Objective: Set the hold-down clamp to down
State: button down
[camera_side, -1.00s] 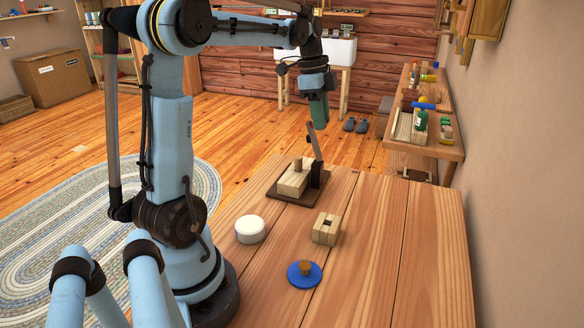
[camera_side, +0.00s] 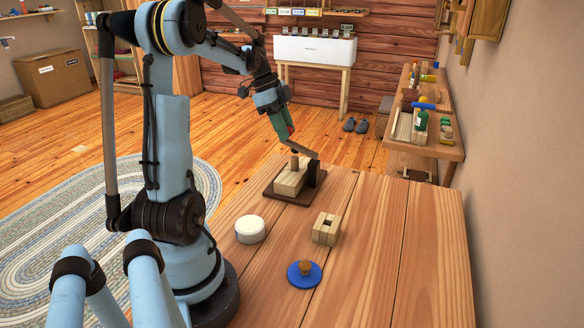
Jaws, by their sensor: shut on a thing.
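The hold-down clamp stands on a dark brown base (camera_side: 270,194) near the far edge of the wooden table. A pale wooden block (camera_side: 289,182) with a short peg sits on the base. The clamp's lever (camera_side: 304,151) slopes up to the left from its dark post at the block's right end, passing above the block. My gripper (camera_side: 290,138) is shut on the lever's upper end, tilted above the block. The fingertips are small here and their exact contact is hard to see.
A white round container (camera_side: 250,229), a pale wooden block with a square hole (camera_side: 326,229) and a blue disc with a wooden knob (camera_side: 304,275) stand in front of the clamp. The table's right side is clear. A shelf bench (camera_side: 424,148) lines the right wall.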

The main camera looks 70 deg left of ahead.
jog(key=shift+s+a+f, duration=0.3)
jog(key=shift+f, duration=0.15)
jog(key=shift+s+a+f+t+h, duration=0.2)
jog(key=shift+f+t+h, duration=0.3)
jog(key=shift+f, duration=0.15)
jog(key=shift+s+a+f+t+h, duration=0.2)
jog(key=shift+f+t+h, duration=0.3)
jog(key=shift+f, duration=0.2)
jog(key=c, duration=0.9)
grip_release()
